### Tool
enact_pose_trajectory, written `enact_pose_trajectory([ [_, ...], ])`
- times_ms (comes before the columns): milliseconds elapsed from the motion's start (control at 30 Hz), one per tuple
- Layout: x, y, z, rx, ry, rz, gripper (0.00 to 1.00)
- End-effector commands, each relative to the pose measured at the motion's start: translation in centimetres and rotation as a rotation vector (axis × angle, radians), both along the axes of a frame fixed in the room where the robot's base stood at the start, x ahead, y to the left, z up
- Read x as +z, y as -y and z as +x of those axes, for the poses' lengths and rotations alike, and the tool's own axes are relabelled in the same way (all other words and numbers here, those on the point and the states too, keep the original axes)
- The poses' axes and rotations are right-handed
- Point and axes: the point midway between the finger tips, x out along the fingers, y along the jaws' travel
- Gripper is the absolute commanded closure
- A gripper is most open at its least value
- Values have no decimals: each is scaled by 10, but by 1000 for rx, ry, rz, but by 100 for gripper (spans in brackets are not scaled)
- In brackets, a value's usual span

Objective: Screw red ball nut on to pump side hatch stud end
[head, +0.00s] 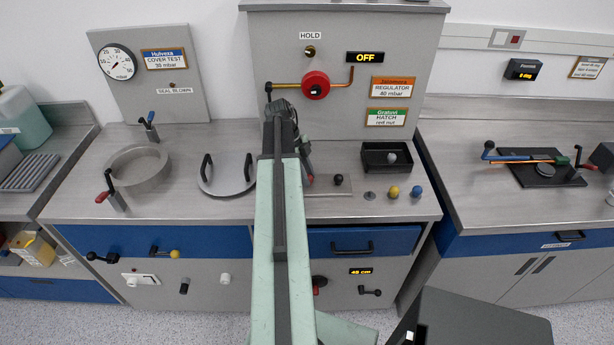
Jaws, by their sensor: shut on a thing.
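My gripper (280,108) is at the far end of my green arm, in front of the upright panel. Its jaws are mostly hidden by the arm. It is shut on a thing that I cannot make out. I see no loose red ball nut on the worktop. Black (338,179), yellow (394,191) and blue (416,191) balls stand right of the arm. A small red part (309,180) shows beside the arm, partly hidden. The round hatch ring (112,164) is at left, with red-ended and blue-ended fittings at its edge. I cannot tell which stud is the pump side one.
A round lid (226,186) with two black handles lies left of my arm. A black tray (368,163) stands at right. The panel bears a red handwheel (315,85) and a hatch label (387,117).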

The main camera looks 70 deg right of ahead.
Motion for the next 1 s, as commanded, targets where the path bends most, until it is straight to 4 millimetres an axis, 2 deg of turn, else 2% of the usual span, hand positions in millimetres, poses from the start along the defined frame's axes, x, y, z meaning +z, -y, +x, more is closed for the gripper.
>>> enact_pose_trajectory([
  [133,0,2,0,-127,0,-2,100],
  [633,-1,1,-1,-148,0,-4,100],
  [767,-1,6,-2,-351,1,-3,100],
  [800,-1,4,-1,-388,1,-3,70],
  [867,-1,2,-1,-379,1,-3,53],
  [900,-1,2,-1,-378,1,-3,47],
  [1000,-1,2,-1,-377,1,-3,47],
])
